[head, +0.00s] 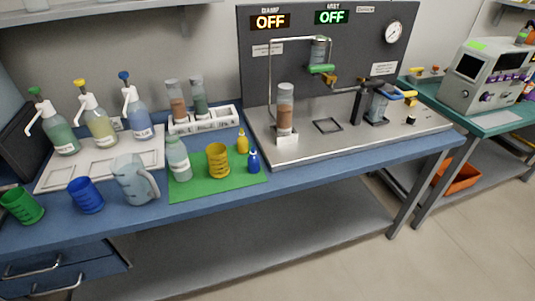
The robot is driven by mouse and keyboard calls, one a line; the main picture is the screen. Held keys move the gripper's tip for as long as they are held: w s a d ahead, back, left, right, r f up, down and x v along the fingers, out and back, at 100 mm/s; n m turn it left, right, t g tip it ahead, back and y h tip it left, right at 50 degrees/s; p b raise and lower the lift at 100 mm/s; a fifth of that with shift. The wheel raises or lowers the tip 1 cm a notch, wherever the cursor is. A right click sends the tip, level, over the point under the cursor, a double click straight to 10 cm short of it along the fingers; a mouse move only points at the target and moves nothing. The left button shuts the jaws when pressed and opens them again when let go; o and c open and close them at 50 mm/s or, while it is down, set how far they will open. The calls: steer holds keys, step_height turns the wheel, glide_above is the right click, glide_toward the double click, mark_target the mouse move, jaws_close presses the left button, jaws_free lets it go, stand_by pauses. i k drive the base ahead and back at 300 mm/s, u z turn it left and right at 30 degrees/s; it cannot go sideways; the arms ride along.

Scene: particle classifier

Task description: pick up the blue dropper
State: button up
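The blue dropper (254,161) is a small bottle with a pointed tip. It stands upright near the right edge of the green mat (205,192) on the blue bench. A yellow dropper (242,141) stands just behind it and slightly to its left. A yellow cup (217,161) stands to its left on the mat. My gripper is not in view.
A pale green bottle (179,159) and a clear jug (134,178) stand farther left. Blue (86,195) and green (21,206) cups are near the front edge. The metal apparatus base (340,140) lies right of the dropper. A tube rack (204,121) is behind.

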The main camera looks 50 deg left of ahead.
mark_target(253, 162)
steer(key=u, duration=0.35)
steer(key=i, duration=0.55)
steer(key=u, duration=0.85)
steer(key=i, duration=0.3)
steer(key=u, duration=0.4)
